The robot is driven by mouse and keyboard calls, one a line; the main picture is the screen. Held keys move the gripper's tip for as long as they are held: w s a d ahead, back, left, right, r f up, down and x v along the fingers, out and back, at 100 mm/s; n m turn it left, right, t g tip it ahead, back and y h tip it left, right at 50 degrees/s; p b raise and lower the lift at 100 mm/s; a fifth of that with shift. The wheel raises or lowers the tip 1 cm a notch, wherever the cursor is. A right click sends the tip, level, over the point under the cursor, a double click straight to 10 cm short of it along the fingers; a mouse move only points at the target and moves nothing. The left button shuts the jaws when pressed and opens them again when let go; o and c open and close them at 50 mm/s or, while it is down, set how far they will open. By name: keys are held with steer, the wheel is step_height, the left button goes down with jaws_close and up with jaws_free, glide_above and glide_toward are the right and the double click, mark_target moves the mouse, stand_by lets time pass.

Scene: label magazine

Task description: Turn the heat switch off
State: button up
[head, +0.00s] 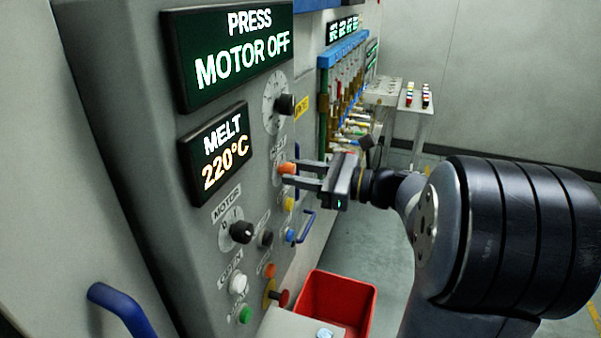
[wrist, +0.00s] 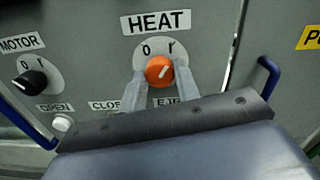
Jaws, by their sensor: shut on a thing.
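The heat switch is an orange round knob (wrist: 159,70) on a pale dial under a HEAT label, with 0 at upper left and I at upper right. Its white pointer line slants up and right, toward the I. My gripper (wrist: 161,77) has one finger on each side of the knob and is shut on it. In the head view the orange knob (head: 286,168) shows at the tips of my gripper (head: 291,173), right of the MELT 220°C display (head: 215,154). The fingertips hide part of the dial.
The black MOTOR knob (wrist: 32,82) is left of the heat switch, and also shows in the head view (head: 241,232). Blue handles (wrist: 265,78) stick out nearby. Several buttons sit below. A red bin (head: 338,300) stands at the panel's foot.

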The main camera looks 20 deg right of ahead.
steer(key=shift+n+b, duration=0.3)
steer(key=shift+b, duration=0.05)
steer(key=n+b, duration=1.3)
steer(key=b, duration=0.1)
steer(key=shift+h, duration=0.3)
steer(key=shift+b, duration=0.3)
steer(key=o, duration=0.9)
steer(key=shift+o, duration=0.2)
